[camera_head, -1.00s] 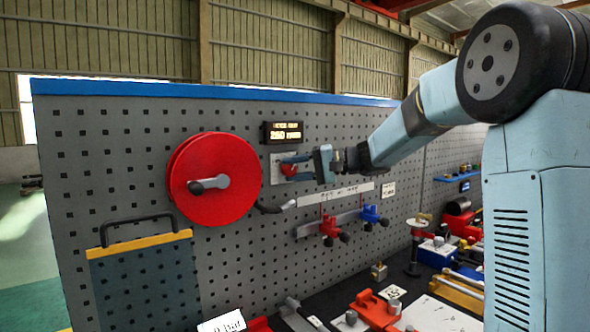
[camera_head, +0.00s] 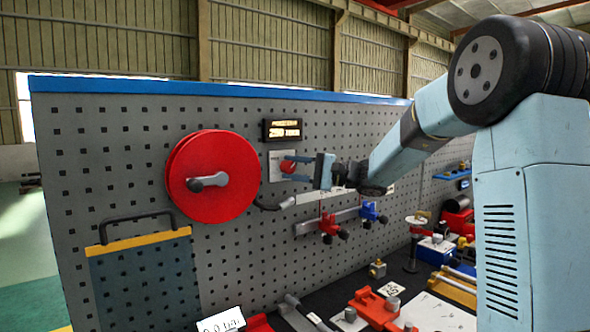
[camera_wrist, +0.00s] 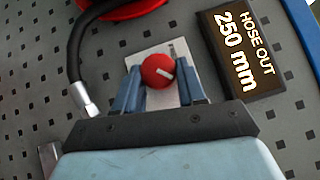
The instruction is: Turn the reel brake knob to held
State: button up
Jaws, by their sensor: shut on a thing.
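The reel brake knob (camera_wrist: 158,71) is round and red with a white pointer line, on a pale plate (camera_wrist: 150,52) fixed to the grey pegboard. The line slants in the wrist view; marks on the plate are too small to read. My gripper (camera_wrist: 162,76) has one blue finger on each side of the knob and is shut on it. In the head view the knob (camera_head: 287,166) shows between the fingers, right of the large red hose reel (camera_head: 212,177).
A display (camera_wrist: 240,50) beside the knob reads "HOSE OUT 250 mm". A black hose with a metal end (camera_wrist: 84,98) hangs close to my gripper. Red and blue clamps (camera_head: 329,226) sit below on the board. Tools crowd the bench.

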jog(key=shift+d+f, duration=0.1)
jog(key=shift+f, duration=0.15)
jog(key=o, duration=0.9)
jog(key=shift+w, duration=0.1)
jog(key=shift+o, duration=0.8)
jog(key=shift+r, duration=0.1)
jog(key=v, duration=1.3)
jog(key=shift+d, duration=0.4)
